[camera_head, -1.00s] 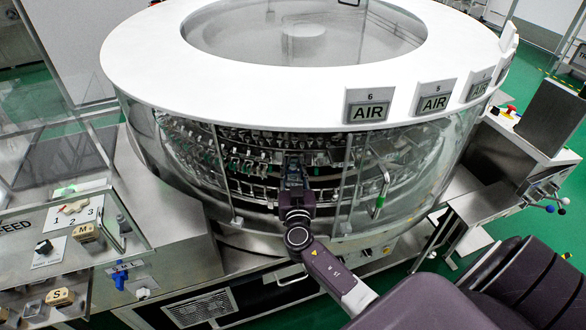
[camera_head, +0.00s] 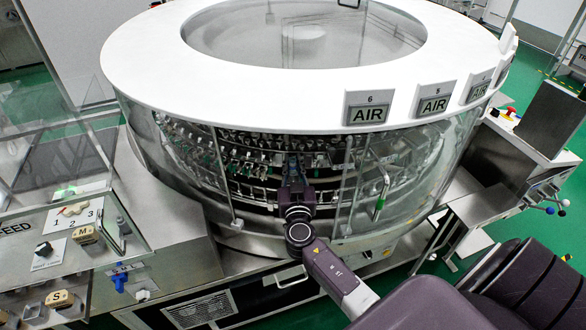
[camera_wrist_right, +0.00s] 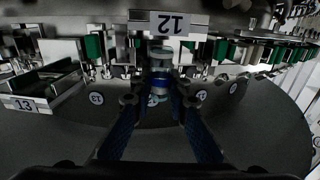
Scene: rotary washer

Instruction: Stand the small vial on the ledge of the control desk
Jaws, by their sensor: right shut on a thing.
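My right gripper (camera_head: 294,172) reaches through the front opening of the round washer (camera_head: 150,60). In the right wrist view its two blue fingers (camera_wrist_right: 160,112) are closed around a small clear vial (camera_wrist_right: 160,62) with a blue band. The vial looks upright, just below the holder labelled 12 (camera_wrist_right: 168,22); whether it touches that holder I cannot tell. In the head view the vial is too small to make out. A steel desk with a dark panel (camera_head: 550,118), a red button and small levers stands at the right, probably the control desk. My left gripper is not in view.
Rows of metal holders with green parts crowd around the gripper inside the washer. Clear door panels (camera_head: 190,165) with upright posts flank the opening. A feed panel (camera_head: 60,235) with knobs and clear guards stands at the left. Green floor shows at the lower right.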

